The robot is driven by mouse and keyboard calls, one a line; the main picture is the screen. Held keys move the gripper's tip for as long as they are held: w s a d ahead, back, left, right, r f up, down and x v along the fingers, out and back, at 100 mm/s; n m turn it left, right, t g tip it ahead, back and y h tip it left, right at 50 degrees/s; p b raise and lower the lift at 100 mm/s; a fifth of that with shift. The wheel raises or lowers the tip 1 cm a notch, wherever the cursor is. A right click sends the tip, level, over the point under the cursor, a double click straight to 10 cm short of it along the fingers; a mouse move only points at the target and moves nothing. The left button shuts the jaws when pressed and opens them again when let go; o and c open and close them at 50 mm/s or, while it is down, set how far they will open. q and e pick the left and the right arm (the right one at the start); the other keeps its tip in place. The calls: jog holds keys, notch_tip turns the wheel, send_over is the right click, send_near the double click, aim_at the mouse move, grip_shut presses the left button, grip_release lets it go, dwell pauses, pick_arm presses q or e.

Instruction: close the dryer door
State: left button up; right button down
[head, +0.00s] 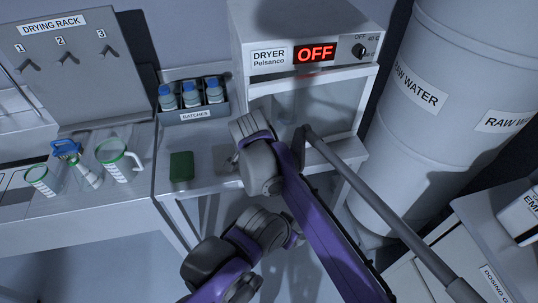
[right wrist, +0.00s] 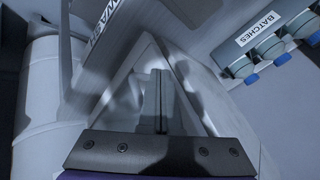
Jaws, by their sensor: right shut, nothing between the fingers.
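The dryer (head: 300,40) stands at the back centre, and its red display reads OFF. Below its panel is a pale frame (head: 312,76) around a greyish front; my arm covers part of it. I cannot tell clearly how far the door stands open. In the right wrist view a pale frame (right wrist: 205,115) surrounds my right gripper (right wrist: 160,100), which is shut and empty. Whether its fingers touch the frame cannot be told. My left gripper is not clearly in view.
A rack of blue-capped bottles marked BATCHES (head: 195,101) stands left of the dryer, with a green block (head: 181,167) in front. The raw water tank (head: 425,110) is close on the right. A grey rod (head: 385,215) slants across the front. Jugs (head: 115,163) stand left.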

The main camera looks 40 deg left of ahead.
pick_arm(q)
jog(key=shift+w+d+r+p, duration=0.15)
jog(key=shift+r+p, duration=0.1)
jog(key=shift+r, duration=0.25)
jog(key=shift+s+d+r+p, duration=0.1)
jog(key=shift+d+r+p, duration=0.1)
jog(key=shift+r, duration=0.3)
pick_arm(e)
jog(key=shift+m+t+h, duration=0.3)
jog(key=shift+m+t, duration=0.1)
jog(key=shift+m, duration=0.2)
jog(key=shift+w+a+r, duration=0.15)
jog(key=shift+w+a, duration=0.4)
jog(key=shift+a, duration=0.3)
jog(key=shift+w+a+r, duration=0.1)
jog(key=shift+w+a, duration=0.4)
jog(key=shift+a, duration=0.35)
pick_arm(q)
jog(key=shift+a, duration=0.1)
pick_arm(e)
jog(key=shift+w, duration=0.1)
jog(key=shift+d, duration=0.15)
